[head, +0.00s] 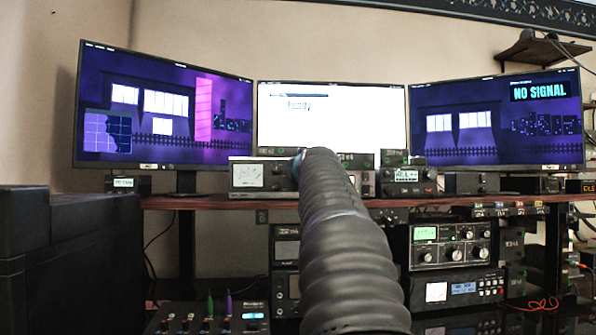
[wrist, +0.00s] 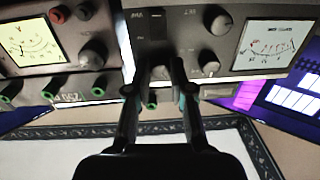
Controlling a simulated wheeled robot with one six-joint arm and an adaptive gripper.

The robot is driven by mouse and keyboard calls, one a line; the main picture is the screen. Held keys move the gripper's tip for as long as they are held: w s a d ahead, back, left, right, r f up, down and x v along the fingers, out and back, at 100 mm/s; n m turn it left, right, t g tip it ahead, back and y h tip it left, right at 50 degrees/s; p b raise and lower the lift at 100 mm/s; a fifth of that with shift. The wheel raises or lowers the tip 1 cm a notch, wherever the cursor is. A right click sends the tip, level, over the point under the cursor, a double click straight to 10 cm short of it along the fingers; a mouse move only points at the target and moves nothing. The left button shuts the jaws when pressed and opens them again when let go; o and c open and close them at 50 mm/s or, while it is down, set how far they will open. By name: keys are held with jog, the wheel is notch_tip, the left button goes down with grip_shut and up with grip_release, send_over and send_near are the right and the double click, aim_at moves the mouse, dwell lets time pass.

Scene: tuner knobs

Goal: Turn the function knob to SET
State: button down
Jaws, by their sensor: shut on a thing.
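My gripper (wrist: 160,73) reaches the front panel of a dark grey tuner unit (wrist: 190,40), which appears upside down in the wrist view. Its two fingers are closed around a small dark knob (wrist: 160,74) near the panel edge. The fingers partly cover it, and I cannot read its pointer. A small label, possibly SET, is printed beside the knob. In the head view the tuner (head: 260,192) stands on the shelf below the middle screen. My ribbed arm hides the gripper and knob there.
The tuner also carries a larger knob (wrist: 217,19), a small knob (wrist: 210,57) and a lit meter (wrist: 275,45). A neighbouring unit with a knob (wrist: 92,52) and meter (wrist: 30,42) sits close by. Three screens stand behind the shelf (head: 440,201). More radio gear (head: 452,243) sits below.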

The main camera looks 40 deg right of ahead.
jog(key=m+p, duration=0.1)
jog(key=m, duration=0.5)
jog(key=shift+m, duration=0.3)
jog(key=shift+p, duration=0.3)
jog(key=c, duration=1)
grip_release()
jog(key=v, duration=1.2)
jog(key=shift+f, duration=0.15)
